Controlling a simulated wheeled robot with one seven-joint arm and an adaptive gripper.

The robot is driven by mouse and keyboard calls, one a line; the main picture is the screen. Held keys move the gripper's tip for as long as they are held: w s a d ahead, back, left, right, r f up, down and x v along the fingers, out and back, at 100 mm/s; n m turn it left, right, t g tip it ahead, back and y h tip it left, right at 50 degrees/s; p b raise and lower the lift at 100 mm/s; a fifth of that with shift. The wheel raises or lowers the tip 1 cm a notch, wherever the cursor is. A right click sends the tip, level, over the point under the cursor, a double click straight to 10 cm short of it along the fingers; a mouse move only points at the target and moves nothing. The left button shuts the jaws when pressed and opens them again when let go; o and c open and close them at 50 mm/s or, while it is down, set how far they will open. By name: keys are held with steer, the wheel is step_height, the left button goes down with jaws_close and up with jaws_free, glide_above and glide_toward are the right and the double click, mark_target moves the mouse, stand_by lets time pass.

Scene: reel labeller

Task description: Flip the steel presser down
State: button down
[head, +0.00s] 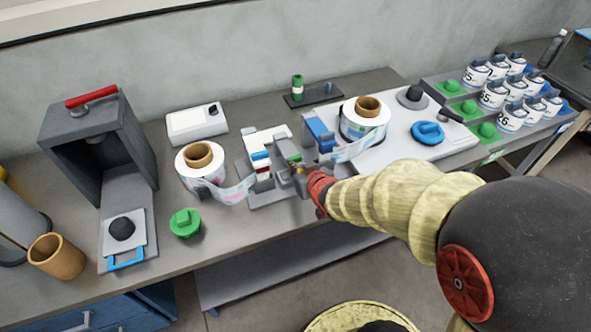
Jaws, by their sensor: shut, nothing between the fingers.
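The reel labeller stands in the middle of the bench, with a left label reel (190,172) and a right label reel (378,128) and label web running between them. Its central head (263,170) has red, blue, white and green parts. My gripper (302,172) is at the right side of this head, close to or touching it. It is shut and its fingertips are small and partly hidden among the head's parts. I cannot make out the steel presser clearly; it is probably hidden by my gripper, and its position cannot be told.
A grey press-like frame with a red handle (91,95) stands at the left. A green knob (186,222) and a brown core (57,256) lie near the front edge. A blue disc (428,132) sits on the white plate. Several labelled cans (492,94) stand at the right.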

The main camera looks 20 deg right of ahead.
steer(key=shift+s+f, duration=0.1)
steer(key=shift+f, duration=0.35)
steer(key=shift+r, duration=0.1)
stand_by(0.4)
